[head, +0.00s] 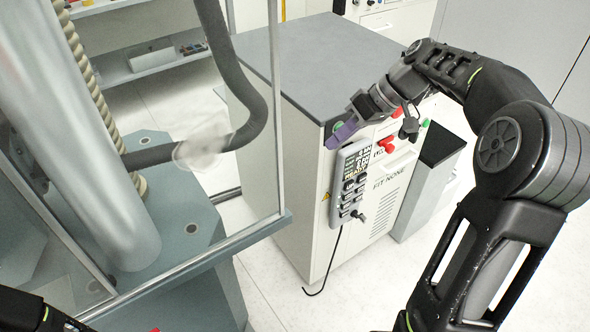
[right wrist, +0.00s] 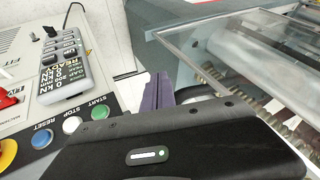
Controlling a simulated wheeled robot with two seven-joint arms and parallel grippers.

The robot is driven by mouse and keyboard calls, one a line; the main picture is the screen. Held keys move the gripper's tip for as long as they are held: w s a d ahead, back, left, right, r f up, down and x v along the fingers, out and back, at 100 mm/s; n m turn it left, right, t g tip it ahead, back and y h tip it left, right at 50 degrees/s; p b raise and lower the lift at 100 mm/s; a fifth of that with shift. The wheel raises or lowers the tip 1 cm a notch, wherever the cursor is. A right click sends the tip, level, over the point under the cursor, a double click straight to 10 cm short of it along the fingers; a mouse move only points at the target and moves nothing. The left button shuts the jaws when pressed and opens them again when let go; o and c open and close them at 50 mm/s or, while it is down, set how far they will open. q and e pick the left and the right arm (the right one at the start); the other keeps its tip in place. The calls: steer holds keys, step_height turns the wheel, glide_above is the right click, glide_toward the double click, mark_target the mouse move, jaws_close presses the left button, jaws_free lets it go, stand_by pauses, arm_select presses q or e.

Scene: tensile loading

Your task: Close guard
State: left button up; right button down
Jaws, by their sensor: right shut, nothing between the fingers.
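The guard (head: 245,160) is a clear panel with a thin grey frame at the left of the head view, in front of the machine's column. Its upright edge runs just left of the control cabinet. In the right wrist view a clear panel (right wrist: 235,50) shows at the upper right. My right gripper (head: 338,135) is shut and empty, its purple fingers by the cabinet's front top corner, to the right of the guard's edge and apart from it. The fingers also show in the right wrist view (right wrist: 158,92). My left gripper is out of view.
The control cabinet (head: 310,60) has a grey top, a hand controller (head: 350,182) on its front and a cable hanging to the floor. START (right wrist: 99,112) and RESET (right wrist: 42,138) buttons lie near my right gripper. A dark-topped grey box (head: 430,180) stands right of the cabinet.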

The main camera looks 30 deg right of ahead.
steer(key=shift+f, duration=0.1)
steer(key=w+a+f+p, duration=0.2)
steer(key=a+f+p, duration=0.1)
steer(key=a+f, duration=0.5)
steer(key=shift+w+a+p, duration=0.25)
steer(key=shift+a+p, duration=0.15)
steer(key=shift+a, duration=0.2)
